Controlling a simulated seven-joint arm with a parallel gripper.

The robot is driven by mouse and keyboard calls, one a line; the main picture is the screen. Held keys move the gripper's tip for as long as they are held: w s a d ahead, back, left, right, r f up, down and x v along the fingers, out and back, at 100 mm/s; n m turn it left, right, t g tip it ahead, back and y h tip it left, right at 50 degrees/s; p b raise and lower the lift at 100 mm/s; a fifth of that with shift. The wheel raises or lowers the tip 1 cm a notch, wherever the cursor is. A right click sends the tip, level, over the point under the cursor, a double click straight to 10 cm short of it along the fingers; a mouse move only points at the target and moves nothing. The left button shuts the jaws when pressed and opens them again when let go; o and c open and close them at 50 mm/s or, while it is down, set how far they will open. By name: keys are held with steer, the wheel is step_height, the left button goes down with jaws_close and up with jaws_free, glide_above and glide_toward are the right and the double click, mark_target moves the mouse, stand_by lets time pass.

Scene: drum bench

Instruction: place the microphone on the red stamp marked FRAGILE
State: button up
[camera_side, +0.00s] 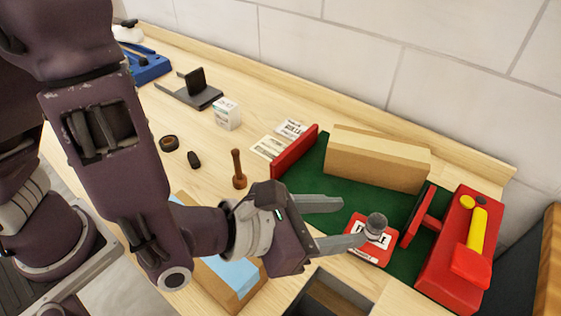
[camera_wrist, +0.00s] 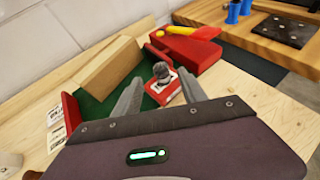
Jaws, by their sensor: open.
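The microphone (camera_side: 376,227) is small, with a grey rounded head, and appears to stand upright on the red stamp (camera_side: 360,254). The stamp is a red plate with a white label; its lettering is too small to read. My gripper (camera_side: 353,222) is open, its two grey fingers spread and pointing toward the microphone. In the wrist view the microphone (camera_wrist: 160,71) shows between and just beyond the fingertips of my gripper (camera_wrist: 160,80), with the stamp (camera_wrist: 174,95) beneath it. The nearer finger's tip is close to the microphone; I cannot tell whether they touch.
A red case with a yellow handle (camera_side: 476,228) stands to the right. An open-topped dark box (camera_side: 335,294) is in front. A wooden peg-like tool (camera_side: 239,172) stands left of my gripper.

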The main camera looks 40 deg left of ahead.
steer(key=w+a+r+n+y, duration=0.25)
steer(key=a+n, duration=0.25)
steer(key=a, duration=0.3)
steer(key=w+a+r+n+t+y, duration=0.1)
steer(key=a+r+n+y, duration=0.25)
steer(key=a, duration=0.45)
steer(key=w+a+r+n+y, duration=0.1)
steer(key=a+r+n+y, duration=0.3)
steer(key=a, duration=0.4)
steer(key=s+a+n+g+y, duration=0.3)
steer(key=s+a+n+g, duration=0.3)
steer(key=s+a+n, duration=0.9)
steer(key=s+d+r+n+h, duration=0.1)
steer(key=d+n+h, duration=0.2)
steer(key=d+n, duration=0.2)
steer(key=s+d+r+n+h, duration=0.1)
steer(key=s+d+n+h, duration=0.1)
steer(key=d+n, duration=0.3)
steer(key=n+h, duration=0.1)
steer(key=n, duration=0.3)
steer(key=shift+s+n, duration=0.3)
steer(key=shift+n, duration=0.05)
